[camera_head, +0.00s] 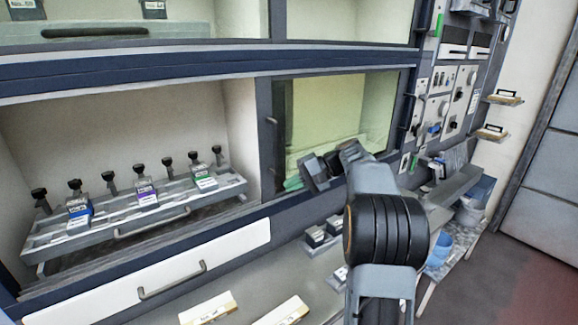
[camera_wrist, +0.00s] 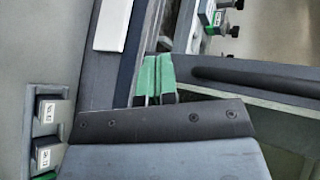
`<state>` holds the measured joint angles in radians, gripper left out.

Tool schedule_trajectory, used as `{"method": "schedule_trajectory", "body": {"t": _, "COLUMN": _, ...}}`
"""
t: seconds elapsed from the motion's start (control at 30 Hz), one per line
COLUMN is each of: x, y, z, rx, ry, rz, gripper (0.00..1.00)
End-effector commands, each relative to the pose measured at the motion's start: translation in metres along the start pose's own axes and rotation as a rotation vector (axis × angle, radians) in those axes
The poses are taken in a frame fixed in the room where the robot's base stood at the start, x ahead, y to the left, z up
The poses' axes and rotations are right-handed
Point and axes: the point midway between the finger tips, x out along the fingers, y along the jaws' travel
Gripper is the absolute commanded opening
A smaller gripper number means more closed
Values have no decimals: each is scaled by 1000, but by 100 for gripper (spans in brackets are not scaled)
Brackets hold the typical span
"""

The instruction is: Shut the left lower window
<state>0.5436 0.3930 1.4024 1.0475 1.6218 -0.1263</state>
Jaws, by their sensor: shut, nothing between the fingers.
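The left lower opening shows no pane across it, and a rack of bottles is seen directly inside. A yellowish glass pane (camera_head: 325,115) covers the right lower opening. My gripper (camera_head: 292,183) is at the lower part of this pane, just above the sill. Its green fingertips (camera_wrist: 156,80) are together and empty. They are close to the frame edge; whether they touch it I cannot tell.
The bottle rack (camera_head: 130,215) stands inside the left lower opening. A white drawer front (camera_head: 150,270) with a handle is below it. Small dark boxes (camera_head: 318,235) stand on the grey ledge beneath my arm. A control panel (camera_head: 440,100) is at right.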

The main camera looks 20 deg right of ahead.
Motion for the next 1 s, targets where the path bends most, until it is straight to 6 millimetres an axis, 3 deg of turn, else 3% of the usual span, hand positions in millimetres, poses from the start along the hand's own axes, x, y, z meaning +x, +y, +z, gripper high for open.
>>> {"method": "schedule_trajectory", "body": {"t": 0.03, "x": -19, "y": 2, "z": -20, "rx": 0, "ry": 0, "rz": -85, "gripper": 0}}
{"method": "schedule_trajectory", "body": {"t": 0.2, "x": -72, "y": 10, "z": -56, "rx": -58, "ry": -7, "rz": -318, "gripper": 0}}
{"method": "schedule_trajectory", "body": {"t": 0.33, "x": -101, "y": 19, "z": -67, "rx": -106, "ry": -5, "rz": -425, "gripper": 0}}
{"method": "schedule_trajectory", "body": {"t": 0.47, "x": -114, "y": 24, "z": -71, "rx": -136, "ry": -5, "rz": -480, "gripper": 0}}
{"method": "schedule_trajectory", "body": {"t": 0.67, "x": -101, "y": 15, "z": -70, "rx": -147, "ry": -7, "rz": -500, "gripper": 0}}
{"method": "schedule_trajectory", "body": {"t": 1.0, "x": -43, "y": -18, "z": -67, "rx": -146, "ry": -7, "rz": -498, "gripper": 0}}
